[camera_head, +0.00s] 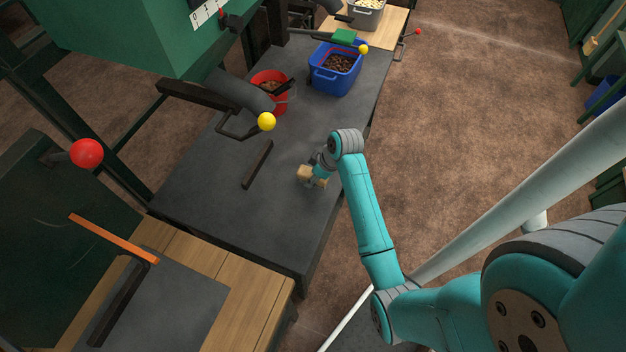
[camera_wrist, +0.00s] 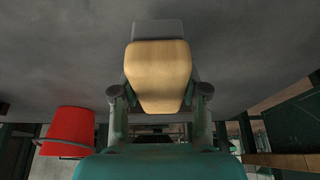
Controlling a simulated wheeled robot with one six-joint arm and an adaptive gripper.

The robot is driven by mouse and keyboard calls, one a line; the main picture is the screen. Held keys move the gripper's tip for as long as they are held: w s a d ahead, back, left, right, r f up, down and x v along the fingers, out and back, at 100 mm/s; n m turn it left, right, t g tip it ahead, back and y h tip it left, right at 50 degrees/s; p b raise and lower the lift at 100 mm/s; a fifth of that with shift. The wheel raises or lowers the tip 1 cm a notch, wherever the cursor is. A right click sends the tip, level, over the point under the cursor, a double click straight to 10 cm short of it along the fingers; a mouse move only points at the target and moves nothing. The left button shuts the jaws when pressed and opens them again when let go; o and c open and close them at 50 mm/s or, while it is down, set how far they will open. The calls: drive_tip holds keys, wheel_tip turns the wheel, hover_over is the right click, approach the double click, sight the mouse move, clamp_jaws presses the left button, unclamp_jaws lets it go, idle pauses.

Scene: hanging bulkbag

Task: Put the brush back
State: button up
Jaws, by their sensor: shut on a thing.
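My gripper (camera_wrist: 160,105) is shut on the brush (camera_wrist: 158,75), a pale wooden block with a grey part at its far end in the wrist view. In the head view the brush (camera_head: 311,175) shows as a small tan block at the end of my arm, over the right half of the dark grey bench top (camera_head: 225,200). I cannot tell whether the brush touches the bench surface. The fingers grip the wooden part from both sides. The gripper itself is mostly hidden by my wrist in the head view.
A dark bar (camera_head: 257,165) lies left of the brush. A red bucket (camera_head: 268,92) stands under a spout with a yellow ball knob (camera_head: 266,121). A blue bin (camera_head: 335,68) with brown contents is farther back.

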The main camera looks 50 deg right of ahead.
drive_tip(key=shift+f, duration=1.2)
drive_tip(key=shift+f, duration=0.1)
drive_tip(key=o, duration=1.1)
